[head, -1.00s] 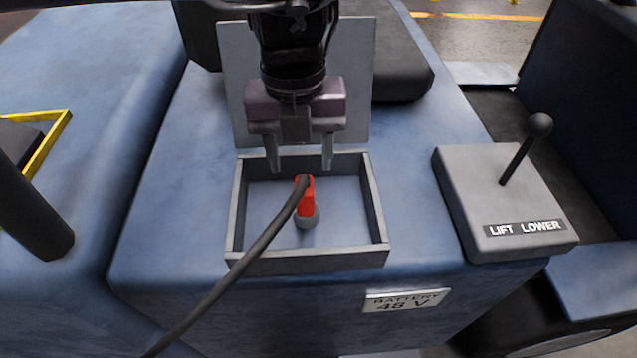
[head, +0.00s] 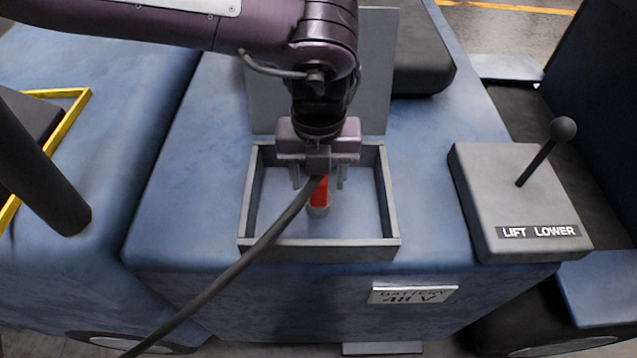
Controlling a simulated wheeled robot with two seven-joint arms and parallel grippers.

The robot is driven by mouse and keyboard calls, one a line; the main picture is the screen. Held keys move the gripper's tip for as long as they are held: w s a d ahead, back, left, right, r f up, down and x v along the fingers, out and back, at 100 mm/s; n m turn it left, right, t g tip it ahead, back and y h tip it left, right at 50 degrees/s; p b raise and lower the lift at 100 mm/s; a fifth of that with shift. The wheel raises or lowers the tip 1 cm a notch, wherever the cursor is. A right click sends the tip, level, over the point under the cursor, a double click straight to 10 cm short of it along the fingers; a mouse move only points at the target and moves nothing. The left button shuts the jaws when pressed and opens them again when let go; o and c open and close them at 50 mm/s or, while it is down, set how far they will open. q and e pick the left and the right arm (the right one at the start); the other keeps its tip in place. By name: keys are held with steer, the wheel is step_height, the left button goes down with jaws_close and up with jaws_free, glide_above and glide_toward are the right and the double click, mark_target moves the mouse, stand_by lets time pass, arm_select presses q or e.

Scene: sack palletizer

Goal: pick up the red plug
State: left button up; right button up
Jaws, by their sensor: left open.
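The red plug (head: 320,191) stands upright on a grey round socket (head: 319,210) inside a shallow grey open box (head: 318,251). A thick dark cable (head: 240,262) runs from the plug's top down to the lower left. My left gripper (head: 319,182) is open, with one finger on each side of the plug's upper part. A gap shows between each finger and the plug. The gripper body and the cable hide the plug's top. My right gripper is not in view.
The box's raised grey lid (head: 375,70) stands behind my gripper, and low walls surround the plug. A lift/lower lever box (head: 500,190) stands to the right. A yellow frame (head: 68,125) and a dark post (head: 45,165) are at the left.

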arm_select(q)
steer(key=c, duration=1.1)
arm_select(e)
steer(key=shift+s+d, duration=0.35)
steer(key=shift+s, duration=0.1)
arm_select(q)
steer(key=shift+r, duration=0.1)
